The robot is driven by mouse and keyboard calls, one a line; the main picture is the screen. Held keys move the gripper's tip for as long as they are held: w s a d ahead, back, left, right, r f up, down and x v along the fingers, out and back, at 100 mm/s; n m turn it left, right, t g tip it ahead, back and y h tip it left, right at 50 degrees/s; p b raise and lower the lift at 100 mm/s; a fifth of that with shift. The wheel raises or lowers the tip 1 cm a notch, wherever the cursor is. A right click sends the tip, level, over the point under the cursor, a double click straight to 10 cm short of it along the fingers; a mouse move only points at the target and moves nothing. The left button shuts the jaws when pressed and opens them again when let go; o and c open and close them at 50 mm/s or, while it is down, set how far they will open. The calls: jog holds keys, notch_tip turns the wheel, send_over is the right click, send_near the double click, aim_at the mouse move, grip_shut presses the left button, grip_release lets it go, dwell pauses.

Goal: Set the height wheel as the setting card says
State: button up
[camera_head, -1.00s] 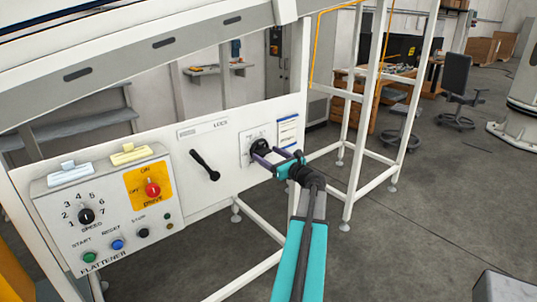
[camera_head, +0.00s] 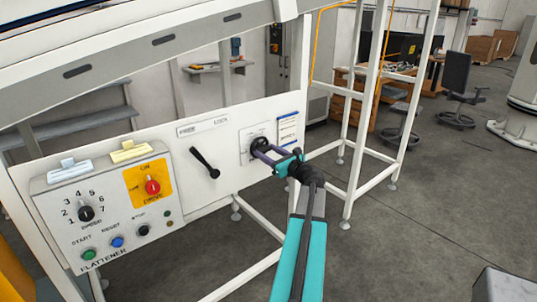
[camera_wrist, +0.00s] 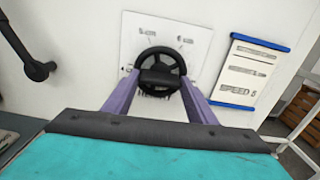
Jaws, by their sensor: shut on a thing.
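The height wheel is a black spoked handwheel (camera_wrist: 160,67) on a white plate on the machine's panel; it also shows in the head view (camera_head: 260,145), partly hidden by my gripper. My gripper (camera_wrist: 160,88) is shut on the wheel, with one purple finger at each side of its lower part. The setting card (camera_wrist: 245,74) is a white sheet with blue top and bottom edges, right of the wheel. Its last line seems to read "SPEED 5"; the upper lines are too blurred to read. The scale marks on the wheel's plate are also blurred.
A black lock lever (camera_head: 205,163) sticks out left of the wheel. Further left is a control box (camera_head: 110,205) with a speed knob (camera_head: 86,213), a red drive switch (camera_head: 152,187) and several buttons.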

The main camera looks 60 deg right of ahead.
jog(key=shift+f+n+b, duration=0.1)
jog(key=shift+n+b, duration=0.3)
jog(key=shift+b, duration=0.1)
jog(key=shift+n+b, duration=5.2)
jog(key=shift+b, duration=1.2)
jog(key=o, duration=1.1)
jog(key=shift+c, duration=0.2)
jog(key=shift+s, duration=0.1)
jog(key=v, duration=1.3)
jog(key=shift+s+b, duration=0.35)
jog(key=shift+b, duration=0.1)
